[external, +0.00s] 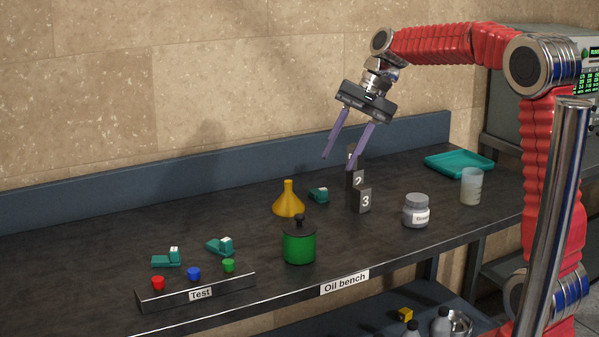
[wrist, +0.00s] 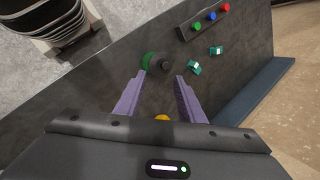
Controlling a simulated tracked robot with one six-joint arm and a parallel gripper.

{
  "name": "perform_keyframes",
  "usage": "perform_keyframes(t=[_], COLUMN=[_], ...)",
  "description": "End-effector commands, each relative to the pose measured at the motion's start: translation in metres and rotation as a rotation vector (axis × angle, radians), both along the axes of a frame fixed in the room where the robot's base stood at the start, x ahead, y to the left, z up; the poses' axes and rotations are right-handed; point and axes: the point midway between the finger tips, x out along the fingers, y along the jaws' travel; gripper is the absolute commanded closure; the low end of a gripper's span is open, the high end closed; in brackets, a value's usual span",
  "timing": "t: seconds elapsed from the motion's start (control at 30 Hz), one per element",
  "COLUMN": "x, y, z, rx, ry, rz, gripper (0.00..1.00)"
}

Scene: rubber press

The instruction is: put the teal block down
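My gripper (external: 339,162) is high above the back of the bench, its purple fingers spread wide with nothing between them. In the wrist view the gripper (wrist: 160,75) is also open and empty. Three small teal blocks with white parts on top rest on the bench. One teal block (external: 319,196) is beside the funnel, below my gripper. Another (external: 220,246) and a third (external: 166,258) are behind the Test strip. Two show in the wrist view, one nearer (wrist: 193,68) and one farther (wrist: 216,50). I cannot tell which one the task means.
A yellow funnel (external: 288,203), a green jar (external: 299,246), numbered dark blocks (external: 361,201), a grey jar (external: 416,211) and a beaker (external: 471,187) stand on the bench (external: 80,250). The Test strip (external: 225,290) has coloured buttons. A teal tray (external: 459,164) looks empty. The left bench is clear.

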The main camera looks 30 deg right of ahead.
Motion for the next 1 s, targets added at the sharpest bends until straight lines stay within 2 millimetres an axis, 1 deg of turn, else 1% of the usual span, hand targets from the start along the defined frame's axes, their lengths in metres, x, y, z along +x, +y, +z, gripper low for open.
perform_keyframes(t=[0.03, 0.17, 0.47, 0.77, 1.0], x=[-0.012, -0.038, -0.099, -0.158, -0.202], y=[-0.005, -0.018, -0.049, -0.078, -0.1], z=[0.003, 0.005, 0.001, -0.015, -0.036], rx=[-0.021, -0.082, -0.229, -0.385, -0.514], ry=[-0.026, -0.093, -0.239, -0.371, -0.469], rz=[0.015, 0.057, 0.168, 0.293, 0.402], gripper=[0.65, 0.65, 0.65, 0.65, 0.65])
